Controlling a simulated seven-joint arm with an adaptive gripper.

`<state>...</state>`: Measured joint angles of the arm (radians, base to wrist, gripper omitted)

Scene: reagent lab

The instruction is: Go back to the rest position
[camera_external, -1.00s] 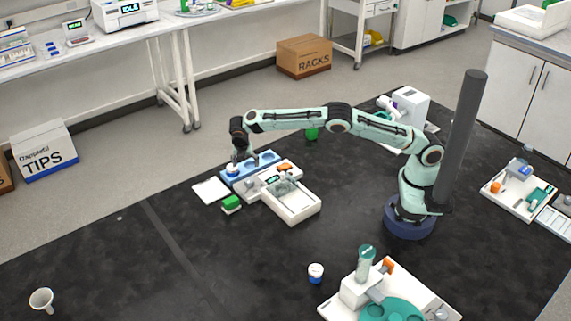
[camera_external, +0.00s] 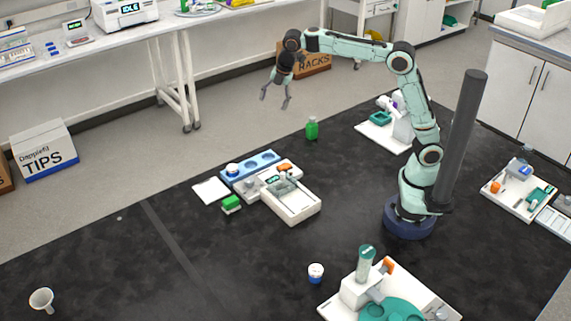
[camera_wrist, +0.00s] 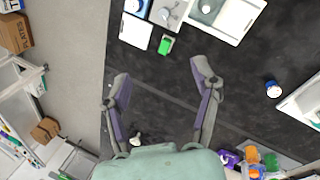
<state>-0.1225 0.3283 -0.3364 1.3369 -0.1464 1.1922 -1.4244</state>
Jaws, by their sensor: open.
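My gripper (camera_external: 275,97) is open and empty, raised high above the far edge of the black table, with its fingers pointing down. In the wrist view its two fingers (camera_wrist: 162,88) are spread apart with nothing between them. Below it in the external view is the blue tray (camera_external: 262,163) with round wells. A small white-topped piece (camera_external: 233,169) sits at the tray's left end. My gripper is well clear of the tray and touches nothing.
A green bottle (camera_external: 312,128) stands near the table's far edge. A white box-shaped device (camera_external: 291,207) and a green block (camera_external: 231,203) are near the blue tray. A blue-and-white jar (camera_external: 316,272) stands in front. A dark column (camera_external: 461,140) rises beside my base. The table's left part is mostly clear.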

